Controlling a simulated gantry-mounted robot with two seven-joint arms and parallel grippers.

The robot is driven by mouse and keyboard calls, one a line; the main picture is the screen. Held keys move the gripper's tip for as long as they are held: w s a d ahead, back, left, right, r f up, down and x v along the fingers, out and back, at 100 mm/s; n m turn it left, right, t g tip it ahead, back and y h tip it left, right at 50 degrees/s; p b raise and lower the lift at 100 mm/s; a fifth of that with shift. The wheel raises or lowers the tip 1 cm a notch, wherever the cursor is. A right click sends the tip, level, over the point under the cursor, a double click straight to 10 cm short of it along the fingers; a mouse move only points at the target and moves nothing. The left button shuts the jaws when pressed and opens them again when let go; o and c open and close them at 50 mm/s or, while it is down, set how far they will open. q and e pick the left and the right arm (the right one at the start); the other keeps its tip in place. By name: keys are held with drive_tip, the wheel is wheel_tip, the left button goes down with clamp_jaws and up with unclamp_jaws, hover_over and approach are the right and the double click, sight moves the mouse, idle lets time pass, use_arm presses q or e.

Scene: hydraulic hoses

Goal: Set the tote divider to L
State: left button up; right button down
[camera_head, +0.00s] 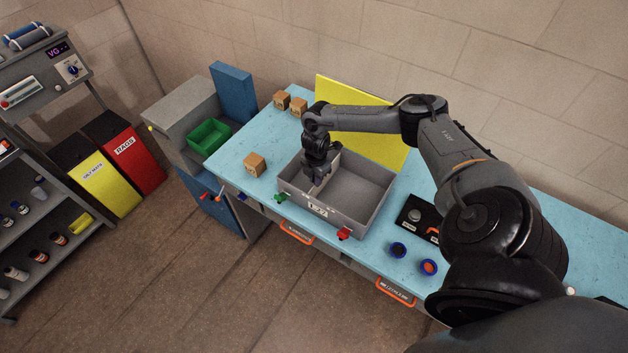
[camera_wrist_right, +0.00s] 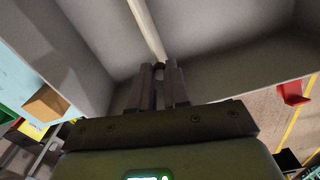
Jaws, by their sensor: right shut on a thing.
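The grey tote (camera_head: 297,200) stands on the blue bench, with a label (camera_head: 318,210) on its front wall that is too small to read surely. My right gripper (camera_head: 317,180) reaches down into the tote, left of its middle. In the right wrist view, my right gripper (camera_wrist_right: 158,85) is shut on the divider (camera_wrist_right: 148,28), a thin pale-edged panel running across the tote. My gripper and wrist hide much of the divider in the head view. The wider open part of the tote is to the right of the divider. My left gripper is out of view.
A wooden block (camera_head: 255,164) stands left of the tote, and two more (camera_head: 298,106) stand behind it. A yellow panel (camera_head: 362,125) stands behind the tote. A green bin (camera_head: 209,136) is farther left.

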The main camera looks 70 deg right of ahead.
drive_tip(key=c, duration=1.1)
unclamp_jaws()
drive_tip(key=shift+w, duration=0.25)
drive_tip(key=shift+s, duration=0.1)
drive_tip(key=shift+r, duration=0.6)
wheel_tip(320, 180, up, 10)
drive_tip(key=b, duration=0.1)
drive_tip(key=shift+f, duration=0.2)
